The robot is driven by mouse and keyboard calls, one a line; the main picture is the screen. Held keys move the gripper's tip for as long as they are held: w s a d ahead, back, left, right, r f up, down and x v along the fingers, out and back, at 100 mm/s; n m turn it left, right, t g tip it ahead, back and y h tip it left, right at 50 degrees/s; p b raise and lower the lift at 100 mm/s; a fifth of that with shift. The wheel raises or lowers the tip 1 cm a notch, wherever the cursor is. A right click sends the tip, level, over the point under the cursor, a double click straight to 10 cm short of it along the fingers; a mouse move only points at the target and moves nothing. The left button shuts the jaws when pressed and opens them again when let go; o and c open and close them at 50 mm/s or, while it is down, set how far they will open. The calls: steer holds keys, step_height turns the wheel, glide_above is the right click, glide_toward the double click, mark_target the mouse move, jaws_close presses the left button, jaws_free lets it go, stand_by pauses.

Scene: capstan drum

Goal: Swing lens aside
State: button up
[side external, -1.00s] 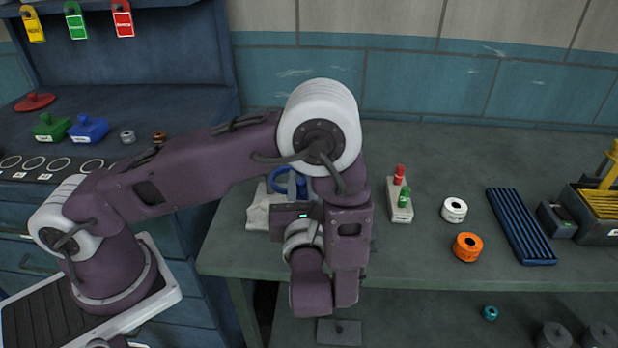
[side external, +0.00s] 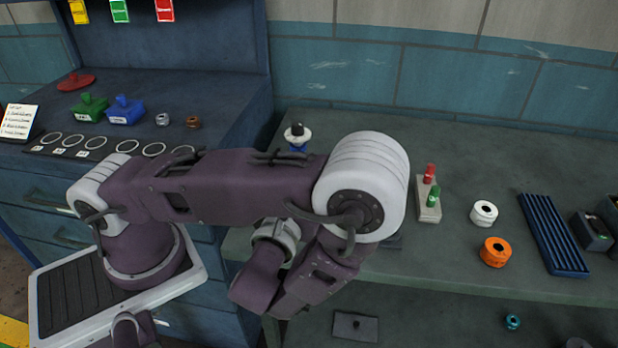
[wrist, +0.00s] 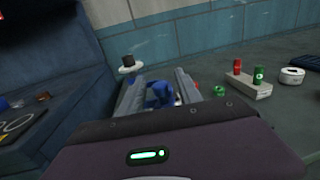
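My gripper (wrist: 160,92) shows in the wrist view with its two grey fingers apart; in the side view my own arm hides the fingertips. A blue upright part (wrist: 160,95) stands between the fingers, with a sliver of something pale at its right. I cannot tell if a finger touches it. A white disc with a black top (wrist: 128,65) stands just beyond the left finger. It also shows in the side view (side external: 297,135), above a blue piece (side external: 297,147), behind my arm. No part is clearly recognisable as the lens.
On the bench, a pale block with red and green pegs (side external: 429,203), a white ring (side external: 484,213), an orange ring (side external: 495,252) and a ribbed blue tray (side external: 553,235) stand to the right. Blue and green handled pieces (side external: 126,110) sit on the left cabinet. The bench's back right is clear.

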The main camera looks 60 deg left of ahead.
steer(key=v, duration=0.7)
steer(key=shift+c, duration=1.3)
steer(key=n+g+y, duration=0.1)
steer(key=n+g, duration=0.1)
steer(key=a+n+g+y, duration=0.1)
steer(key=n+g+y, duration=0.1)
steer(key=n+g, duration=0.1)
steer(key=s+a+n+g+y, duration=0.1)
steer(key=n+g, duration=0.2)
steer(key=shift+r+y, duration=0.1)
steer(key=shift+y, duration=0.3)
jaws_close()
steer(key=w+d+r+n+g+h, duration=0.3)
steer(key=w+r+n+g+h, duration=0.15)
steer(key=w+r+h, duration=0.2)
steer(key=w+d+r+n+g+h, duration=0.3)
steer(key=w+r+n+g+h, duration=0.15)
steer(key=w+n+h, duration=0.2)
steer(key=s+a+f+m, duration=0.1)
steer(key=s+a+f, duration=0.3)
steer(key=f, duration=0.5)
steer(key=shift+s+a+t, duration=0.25)
steer(key=shift+a+t, duration=0.15)
steer(key=shift+a, duration=0.35)
